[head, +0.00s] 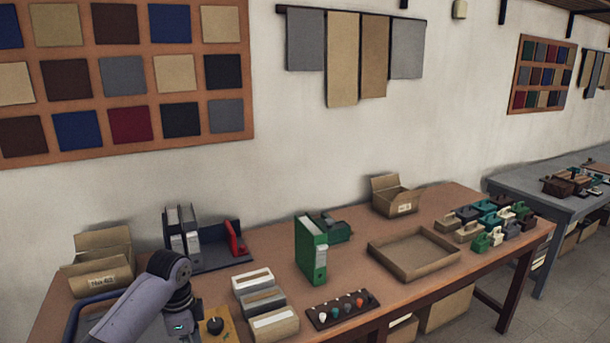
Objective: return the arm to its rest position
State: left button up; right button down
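One of my arms (140,302) comes in from the lower left. It bends at a dark joint near the table's left part and runs down out of the bottom of the head view. Its gripper does not show, and whether it holds anything cannot be seen. My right arm and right gripper do not show either.
The brown table (340,272) holds a green binder (311,250), a shallow open tray (413,254), small boxes (273,325), a knob rack (342,309) and several handled blocks (468,232). Near my arm are a cardboard box (100,281), grey binders (183,245) and a yellow board (228,330).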

pick_arm(q)
jog(key=s+f+n, duration=0.3)
jog(key=s+f, duration=0.2)
jog(key=f, duration=0.7)
jog(key=s+f+n, duration=0.2)
jog(key=s+f, duration=0.2)
jog(key=f, duration=0.8)
jog(key=s+f+n, duration=0.3)
jog(key=s+f, duration=0.2)
jog(key=f, duration=0.7)
jog(key=s+f+n, duration=0.1)
jog(key=s+f, duration=0.4)
jog(key=s, duration=0.7)
jog(key=s+d+f+n+b, duration=0.1)
jog(key=s+f, duration=0.5)
jog(key=s, duration=0.6)
jog(key=s+d+f+n, duration=0.1)
jog(key=s+f, duration=0.4)
jog(key=s, duration=0.8)
jog(key=shift+f+n+t, duration=0.15)
jog(key=shift+n+t, duration=0.25)
jog(key=shift+n, duration=0.3)
pick_arm(e)
jog(key=shift+w+f, duration=0.7)
jog(key=shift+w, duration=0.2)
